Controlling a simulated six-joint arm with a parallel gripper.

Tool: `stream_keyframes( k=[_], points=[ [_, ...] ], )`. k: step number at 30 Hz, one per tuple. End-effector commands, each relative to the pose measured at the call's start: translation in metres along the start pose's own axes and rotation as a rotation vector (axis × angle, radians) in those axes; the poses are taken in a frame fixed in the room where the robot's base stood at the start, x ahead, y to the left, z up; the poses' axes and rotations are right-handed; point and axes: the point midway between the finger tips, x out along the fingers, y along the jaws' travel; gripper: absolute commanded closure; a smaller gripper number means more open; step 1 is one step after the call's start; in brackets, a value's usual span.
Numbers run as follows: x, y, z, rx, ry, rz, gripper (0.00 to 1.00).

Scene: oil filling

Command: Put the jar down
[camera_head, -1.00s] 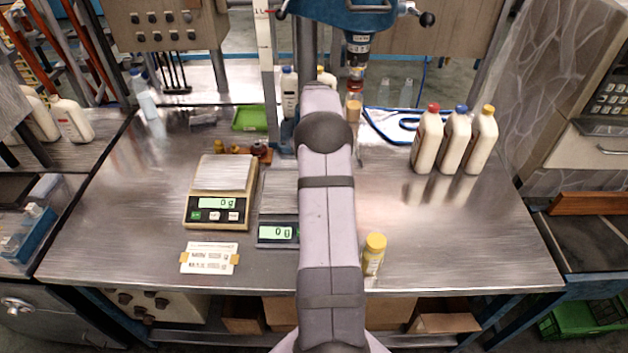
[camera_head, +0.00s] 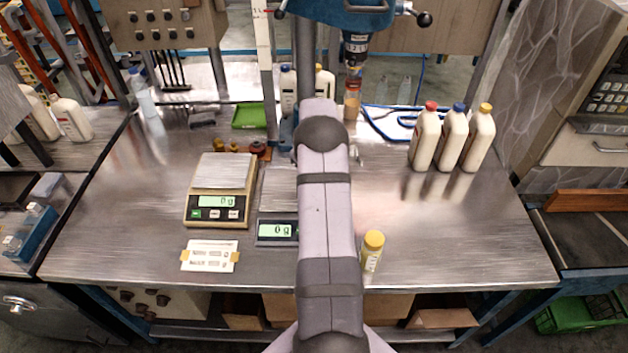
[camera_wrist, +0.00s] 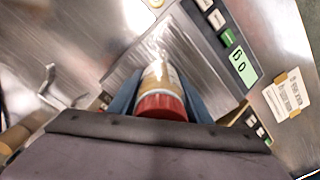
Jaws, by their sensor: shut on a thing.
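In the wrist view, a jar (camera_wrist: 163,76) with a red lid (camera_wrist: 160,106) is held between the blue fingers of my gripper (camera_wrist: 156,92). Its lid end faces the camera, and its body is pale and tan. Behind it lies the metal pan (camera_wrist: 182,48) of the dark scale. I cannot tell whether the jar touches the pan. The scale's display (camera_wrist: 241,66) also shows in the head view (camera_head: 277,230), where it reads 0 g. My arm hides the gripper, the held jar and part of the pan in the head view.
A beige scale (camera_head: 221,190) stands left of the dark one, with a paper label (camera_head: 210,256) in front. A yellow-capped bottle (camera_head: 371,252) stands right of my arm. Several white bottles (camera_head: 451,137) stand at the back right.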

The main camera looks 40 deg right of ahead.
Motion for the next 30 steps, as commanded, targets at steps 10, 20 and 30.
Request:
stream_keyframes(
  k=[10,20,30],
  points=[
    [0.002,0.0,0.0,0.0,0.0,0.0,0.37],
    [-0.012,0.001,-0.001,0.0,0.003,0.002,0.37],
    [-0.069,0.001,-0.001,0.0,0.004,0.003,0.37]
  ],
)
